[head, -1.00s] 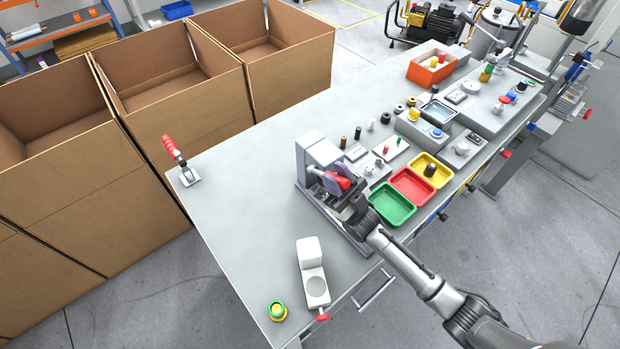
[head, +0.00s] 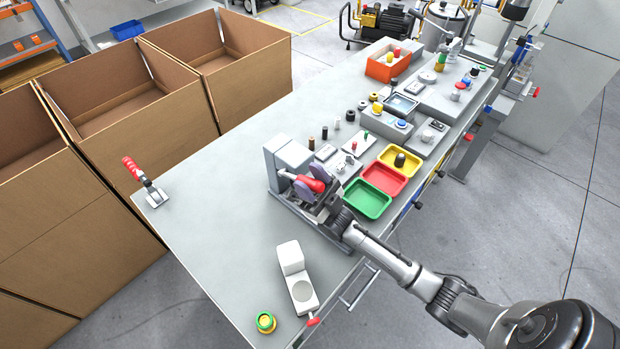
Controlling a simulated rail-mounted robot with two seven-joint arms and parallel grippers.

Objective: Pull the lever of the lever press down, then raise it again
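The lever press (head: 287,158) is a grey block-like column on a base, standing near the front edge of the bench. Its lever has a red grip (head: 317,185), low in front of the column. My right gripper (head: 312,184) is at this grip, with its purple-grey finger pads on either side of it. Whether the pads press on the grip or stand a little apart cannot be told. The gripper hides part of the lever and base. My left gripper is not in view.
Green (head: 367,199), red (head: 384,178) and yellow (head: 400,160) trays stand right of the press. A white device (head: 297,280) and a yellow-green button (head: 266,322) are at the near end. A red-handled clamp (head: 146,183) is at the left edge. The bench between is clear.

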